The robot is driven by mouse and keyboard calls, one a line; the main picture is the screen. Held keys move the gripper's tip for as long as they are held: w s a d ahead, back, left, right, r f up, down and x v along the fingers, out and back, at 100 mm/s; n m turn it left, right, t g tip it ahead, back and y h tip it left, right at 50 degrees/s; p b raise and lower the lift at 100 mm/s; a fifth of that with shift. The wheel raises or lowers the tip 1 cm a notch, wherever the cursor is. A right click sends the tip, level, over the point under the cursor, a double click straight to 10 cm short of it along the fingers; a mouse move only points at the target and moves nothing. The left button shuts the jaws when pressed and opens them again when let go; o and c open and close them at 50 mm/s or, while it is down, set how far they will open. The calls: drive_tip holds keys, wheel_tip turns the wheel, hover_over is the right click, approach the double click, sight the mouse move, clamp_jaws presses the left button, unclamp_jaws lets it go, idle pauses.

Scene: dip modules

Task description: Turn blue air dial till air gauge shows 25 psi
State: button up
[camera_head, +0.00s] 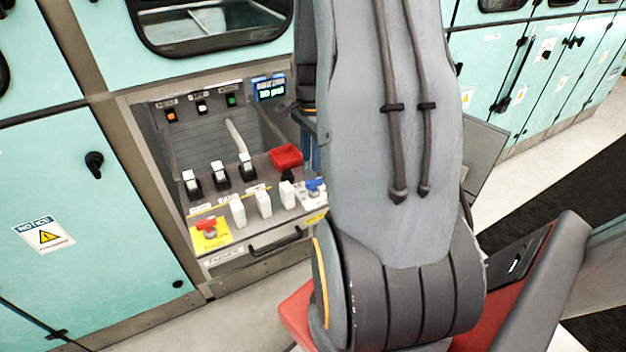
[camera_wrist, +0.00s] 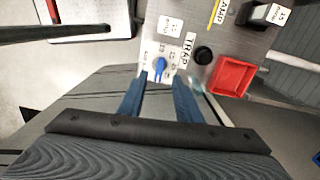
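The blue dial (camera_wrist: 160,65) sits on a white scale plate on the grey panel at the top middle of the wrist view. It also shows in the head view (camera_head: 315,185) at the right end of the panel, beside my arm. My gripper (camera_wrist: 160,82) is open, its two blue fingers pointing at the dial with a gap between them. The dial shows just past the fingertips, between their lines; I cannot tell whether they touch it. No air gauge can be made out; a small lit display (camera_head: 270,89) is too small to read.
A red tray (camera_wrist: 233,76) and a black knob (camera_wrist: 203,55) lie right of the dial in the wrist view. White switches (camera_head: 264,203), a red knob on a yellow plate (camera_head: 208,228) and a black handle (camera_head: 275,242) line the panel. My arm hides the panel's right side.

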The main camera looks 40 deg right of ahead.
sight(314, 180)
drive_tip(key=shift+s+d+f+m, duration=0.1)
drive_tip(key=shift+d+f+m, duration=0.2)
drive_tip(key=shift+d+f, duration=0.3)
drive_tip(key=shift+f, duration=0.15)
drive_tip(key=shift+f+p, duration=0.75)
drive_tip(key=shift+f, duration=2.7)
clamp_jaws()
